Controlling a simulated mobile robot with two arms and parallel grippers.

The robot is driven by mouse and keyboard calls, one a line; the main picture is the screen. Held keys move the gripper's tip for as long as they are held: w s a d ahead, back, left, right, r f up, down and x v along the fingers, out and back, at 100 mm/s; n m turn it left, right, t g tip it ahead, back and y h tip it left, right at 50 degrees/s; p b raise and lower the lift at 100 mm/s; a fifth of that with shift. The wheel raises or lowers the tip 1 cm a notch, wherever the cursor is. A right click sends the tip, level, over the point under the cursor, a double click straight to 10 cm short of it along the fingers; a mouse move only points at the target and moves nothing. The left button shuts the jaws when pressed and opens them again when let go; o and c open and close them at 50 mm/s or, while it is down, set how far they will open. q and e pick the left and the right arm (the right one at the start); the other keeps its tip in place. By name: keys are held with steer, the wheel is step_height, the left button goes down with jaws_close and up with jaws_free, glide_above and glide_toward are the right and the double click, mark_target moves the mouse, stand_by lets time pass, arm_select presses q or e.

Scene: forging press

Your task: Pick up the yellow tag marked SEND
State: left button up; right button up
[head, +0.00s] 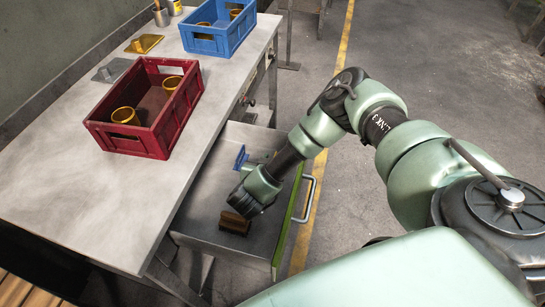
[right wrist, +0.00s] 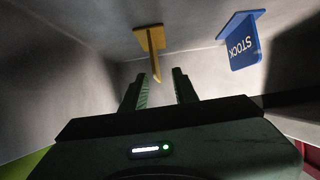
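A yellow tag (right wrist: 151,40) stands in the drawer in the right wrist view. I see it nearly edge-on, so no marking on it is readable. My right gripper (right wrist: 160,82) is open, with a finger to each side of the tag's near end. I cannot tell whether the tag is between the fingertips or just beyond them. In the head view my right gripper (head: 241,207) reaches down into the drawer, and the yellow tag does not show there. A blue tag marked STOCK (right wrist: 240,42) stands to the right; it also shows in the head view (head: 241,156). My left gripper is not in view.
The open metal drawer (head: 200,236) has a green-edged front and a handle (head: 306,200). A red crate (head: 135,140) and a blue crate (head: 214,45) with yellow cups stand on the bench (head: 55,170).

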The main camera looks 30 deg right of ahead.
steer(key=x, duration=0.5)
steer(key=shift+s, duration=0.2)
jaws_close()
